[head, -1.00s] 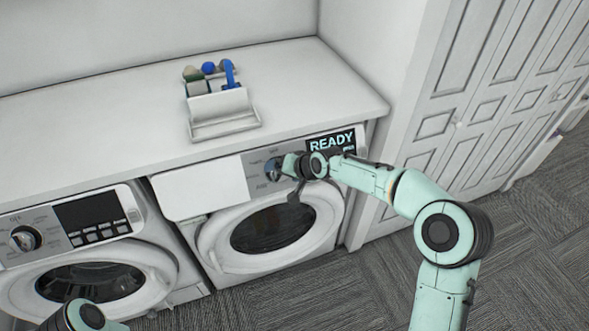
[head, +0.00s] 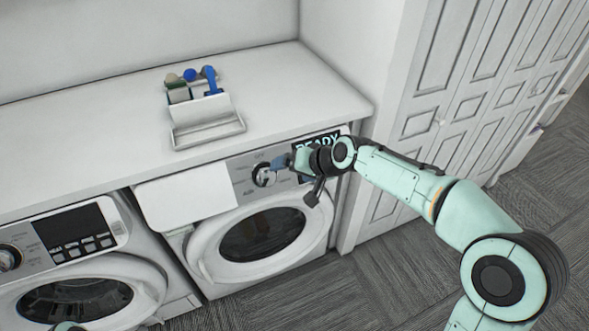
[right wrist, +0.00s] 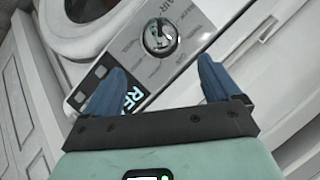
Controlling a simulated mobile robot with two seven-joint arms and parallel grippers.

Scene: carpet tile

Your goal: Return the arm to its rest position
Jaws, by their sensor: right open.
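My right arm (head: 400,178) reaches in from the lower right to the front of the right-hand washer (head: 212,262). My right gripper (head: 280,162) is just beside the washer's round knob (head: 264,175), apart from it. In the right wrist view the two blue fingers of the right gripper (right wrist: 160,85) are spread with nothing between them, and the knob (right wrist: 160,37) lies beyond them. The washer's display (head: 318,143) reads READY and is partly hidden by my right gripper. Only a small piece of my left arm shows at the bottom left; its gripper is out of the picture.
A white caddy (head: 208,132) with bottles and a blue-handled item stands on the white counter (head: 90,125). A second washer (head: 45,265) is at the left. White panelled doors (head: 470,90) stand at the right. Grey carpet (head: 375,285) lies clear in front.

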